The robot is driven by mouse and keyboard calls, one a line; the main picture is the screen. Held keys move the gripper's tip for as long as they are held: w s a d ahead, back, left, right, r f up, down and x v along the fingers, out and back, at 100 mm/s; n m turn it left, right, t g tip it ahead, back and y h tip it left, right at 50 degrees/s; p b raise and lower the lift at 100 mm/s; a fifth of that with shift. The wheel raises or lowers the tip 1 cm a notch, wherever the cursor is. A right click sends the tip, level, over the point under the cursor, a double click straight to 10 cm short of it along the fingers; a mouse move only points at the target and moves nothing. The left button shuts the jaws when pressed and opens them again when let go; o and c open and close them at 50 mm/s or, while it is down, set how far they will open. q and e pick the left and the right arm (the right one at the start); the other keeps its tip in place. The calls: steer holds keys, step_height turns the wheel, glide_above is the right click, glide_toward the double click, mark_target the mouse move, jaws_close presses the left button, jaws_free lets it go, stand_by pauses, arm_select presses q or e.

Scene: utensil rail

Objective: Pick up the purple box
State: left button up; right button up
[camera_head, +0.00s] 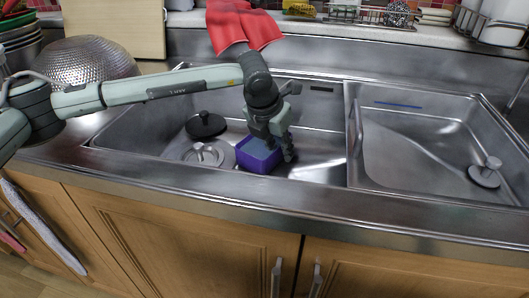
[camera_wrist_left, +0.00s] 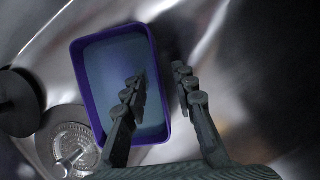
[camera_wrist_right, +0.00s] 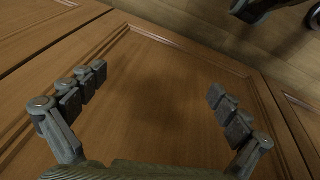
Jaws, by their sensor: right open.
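The purple box (camera_head: 258,157) stands in the left basin of the steel sink. It is an open-topped box with a bluish inside, and it also shows in the left wrist view (camera_wrist_left: 77,75). My left gripper (camera_head: 281,149) reaches down at the box's right side. In the left wrist view its partly spread fingers (camera_wrist_left: 158,82) straddle the right wall, one over the inside and one outside, with a gap to the wall on each side. My right gripper (camera_wrist_right: 158,84) is open and empty in front of the wooden cabinet doors, outside the head view.
A black sink plug (camera_head: 205,125) and a round drain strainer (camera_head: 203,154) lie left of the box. A divider (camera_head: 354,135) separates the right basin. A red cloth (camera_head: 240,27) hangs behind my left arm, and a metal colander (camera_head: 88,62) stands at left.

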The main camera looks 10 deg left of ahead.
arm_select(q)
steer(key=shift+c, duration=0.2)
jaws_close()
steer(key=shift+r, duration=0.15)
steer(key=shift+r+p, duration=0.4)
steer(key=shift+p, duration=0.35)
steer(key=r, duration=0.2)
steer(key=r+b, duration=0.1)
steer(key=r, duration=0.1)
steer(key=shift+a, duration=0.3)
steer(key=s+a+r+b, duration=0.1)
steer(key=s+a+r, duration=0.4)
steer(key=a, duration=0.4)
steer(key=shift+v, duration=0.85)
arm_select(e)
step_height(320, 180, up, 6)
steer(key=shift+s+d+f, duration=0.1)
